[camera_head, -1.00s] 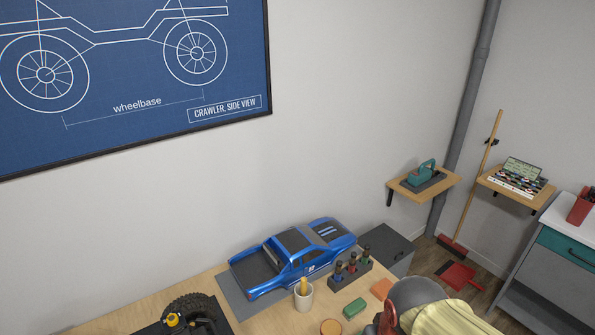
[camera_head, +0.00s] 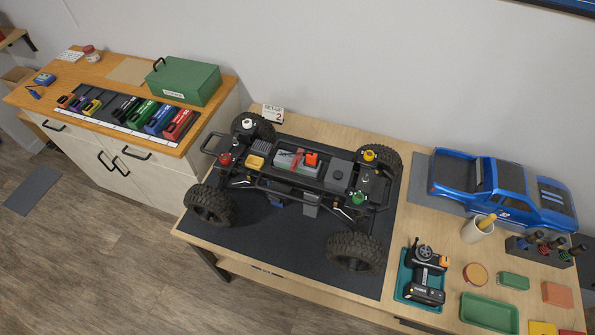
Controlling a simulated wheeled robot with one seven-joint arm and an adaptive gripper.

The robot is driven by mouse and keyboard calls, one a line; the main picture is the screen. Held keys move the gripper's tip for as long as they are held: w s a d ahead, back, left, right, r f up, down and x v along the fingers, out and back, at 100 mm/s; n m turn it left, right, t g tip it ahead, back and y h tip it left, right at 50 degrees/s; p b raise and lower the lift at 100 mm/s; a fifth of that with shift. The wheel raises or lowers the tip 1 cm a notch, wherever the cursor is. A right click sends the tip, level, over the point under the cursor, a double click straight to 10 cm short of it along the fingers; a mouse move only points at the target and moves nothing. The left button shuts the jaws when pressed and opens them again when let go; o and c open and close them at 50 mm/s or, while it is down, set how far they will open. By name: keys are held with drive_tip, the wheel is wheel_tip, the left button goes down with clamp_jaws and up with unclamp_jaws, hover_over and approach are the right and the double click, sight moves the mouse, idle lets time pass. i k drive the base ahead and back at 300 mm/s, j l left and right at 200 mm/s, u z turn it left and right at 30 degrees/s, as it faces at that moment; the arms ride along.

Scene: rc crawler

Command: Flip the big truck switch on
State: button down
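The big truck (camera_head: 265,183) is a bare black crawler chassis with large knobby tires. It stands on a dark mat (camera_head: 300,255) on the wooden workbench. Its middle carries a grey and red battery-like pack (camera_head: 290,161), an orange block (camera_head: 312,159), a yellow block (camera_head: 255,162) and a dark grey box (camera_head: 339,171). Red, white, yellow and green caps sit near its corners. I cannot make out which part is the switch, or its position. My gripper is not in view.
Right of the truck are a teal tray (camera_head: 402,284) holding a controller, a blue truck body (camera_head: 500,185), a cup (camera_head: 477,229) and a green tray (camera_head: 489,313). A cabinet with several coloured packs (camera_head: 162,118) and a green box (camera_head: 186,80) stands left. The floor in front is open.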

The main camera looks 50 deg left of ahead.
sight(273, 198)
drive_tip(key=u, duration=2.1)
